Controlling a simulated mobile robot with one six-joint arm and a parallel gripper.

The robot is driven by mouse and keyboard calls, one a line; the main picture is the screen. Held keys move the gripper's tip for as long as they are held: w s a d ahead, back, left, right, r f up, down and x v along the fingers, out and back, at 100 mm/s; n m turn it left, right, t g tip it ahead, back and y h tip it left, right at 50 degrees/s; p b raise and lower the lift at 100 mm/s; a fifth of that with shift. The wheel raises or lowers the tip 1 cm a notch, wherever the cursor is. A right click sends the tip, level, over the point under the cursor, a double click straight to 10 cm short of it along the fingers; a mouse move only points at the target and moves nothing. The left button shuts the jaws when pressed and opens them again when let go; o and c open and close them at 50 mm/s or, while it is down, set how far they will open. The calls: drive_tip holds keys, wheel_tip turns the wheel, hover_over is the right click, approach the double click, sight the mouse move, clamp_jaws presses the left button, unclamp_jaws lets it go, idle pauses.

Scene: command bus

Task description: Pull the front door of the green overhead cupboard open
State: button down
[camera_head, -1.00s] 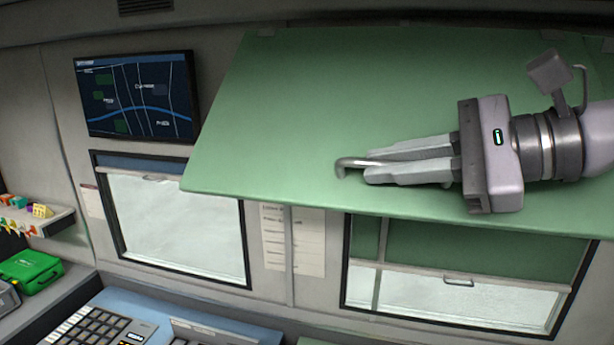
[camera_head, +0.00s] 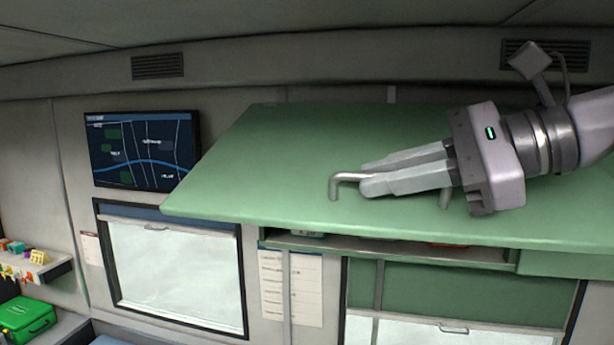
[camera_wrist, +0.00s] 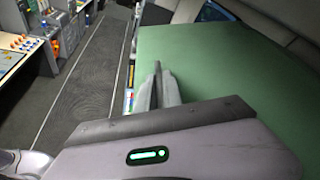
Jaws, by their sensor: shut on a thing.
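The green cupboard door (camera_head: 270,150) is a wide panel, swung up and outward at its lower edge in the head view. A dark gap with a shelf (camera_head: 390,245) shows beneath that edge. The door's grey bar handle (camera_head: 335,187) sticks out from its face. My gripper (camera_head: 372,180) is shut on the handle, its fingers covering the bar's middle. In the wrist view the door (camera_wrist: 225,75) fills the right side, and the fingers (camera_wrist: 158,85) lie along its edge.
A wall screen (camera_head: 143,150) and a window (camera_head: 170,262) are left of the cupboard. A green case (camera_head: 27,312) stands at the lower left. Vents (camera_head: 157,65) line the wall near the ceiling. The wrist view shows a clear dark floor aisle (camera_wrist: 85,85) beside consoles.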

drive_tip(key=c, duration=1.8)
unclamp_jaws()
drive_tip(key=shift+w, duration=0.1)
drive_tip(key=shift+o, duration=0.2)
drive_tip(key=shift+d, duration=0.15)
drive_tip(key=b+v, duration=0.1)
drive_tip(key=v, duration=0.6)
drive_tip(key=shift+d+r, duration=0.1)
drive_tip(key=shift+d, duration=0.2)
drive_tip(key=shift+a, duration=0.25)
